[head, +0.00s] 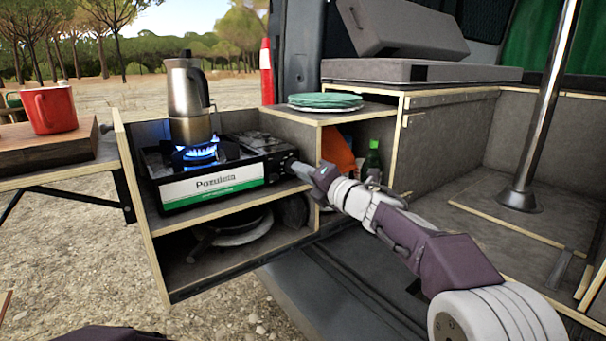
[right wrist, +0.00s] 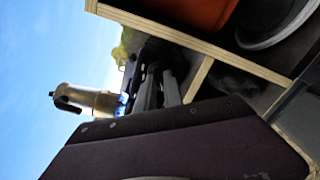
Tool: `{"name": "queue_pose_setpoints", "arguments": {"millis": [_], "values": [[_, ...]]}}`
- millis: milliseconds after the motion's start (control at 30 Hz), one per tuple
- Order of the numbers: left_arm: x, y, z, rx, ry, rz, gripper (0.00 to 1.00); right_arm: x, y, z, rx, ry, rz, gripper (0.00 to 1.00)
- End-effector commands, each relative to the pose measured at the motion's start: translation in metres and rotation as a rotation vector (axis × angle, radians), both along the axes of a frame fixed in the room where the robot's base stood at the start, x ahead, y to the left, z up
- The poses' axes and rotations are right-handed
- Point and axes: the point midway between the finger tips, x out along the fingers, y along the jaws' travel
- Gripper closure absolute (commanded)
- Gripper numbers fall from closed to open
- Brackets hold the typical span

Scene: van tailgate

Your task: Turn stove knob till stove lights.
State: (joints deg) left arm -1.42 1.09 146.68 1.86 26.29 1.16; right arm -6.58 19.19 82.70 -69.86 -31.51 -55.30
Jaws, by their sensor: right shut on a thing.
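The camping stove (head: 213,186) sits on the upper shelf of the pull-out unit, its green and white front facing left of my right arm. A blue flame (head: 198,152) burns on its left burner, under a metal moka pot (head: 187,98). The flame and the moka pot (right wrist: 88,99) also show sideways in the right wrist view. My right gripper (head: 297,170) reaches in from the right and is shut on the stove knob (head: 289,164) at the right end of the front. The gripper mostly hides the knob. My left gripper is not in view.
A red mug (head: 50,109) stands on a wooden board on the side table at left. Green plates (head: 325,101) lie on the counter right of the stove. A green bottle (head: 373,158) and an orange item (head: 338,152) sit below, close to my right arm.

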Motion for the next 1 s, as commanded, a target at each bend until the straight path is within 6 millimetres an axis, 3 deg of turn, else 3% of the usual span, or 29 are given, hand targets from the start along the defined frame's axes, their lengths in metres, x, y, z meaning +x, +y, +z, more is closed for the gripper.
{"name": "queue_pose_setpoints", "arguments": {"millis": [267,300,367,400,767,1000], "values": [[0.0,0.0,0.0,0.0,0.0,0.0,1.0,0.0,0.001,-0.002,-0.002,0.003,0.001,1.0],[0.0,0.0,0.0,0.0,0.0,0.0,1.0,0.0,0.0,-0.002,-0.002,0.003,0.001,0.86],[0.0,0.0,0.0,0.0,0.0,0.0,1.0,0.0,0.0,-0.002,-0.002,0.003,0.001,0.69],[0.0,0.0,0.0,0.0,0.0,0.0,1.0,0.0,0.0,-0.002,-0.002,0.003,0.001,0.66],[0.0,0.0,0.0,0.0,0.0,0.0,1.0,-0.004,-0.003,0.0,0.0,0.002,0.0,0.66],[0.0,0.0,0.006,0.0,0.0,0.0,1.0,-0.041,-0.03,0.001,0.0,0.002,-0.002,0.66]]}}
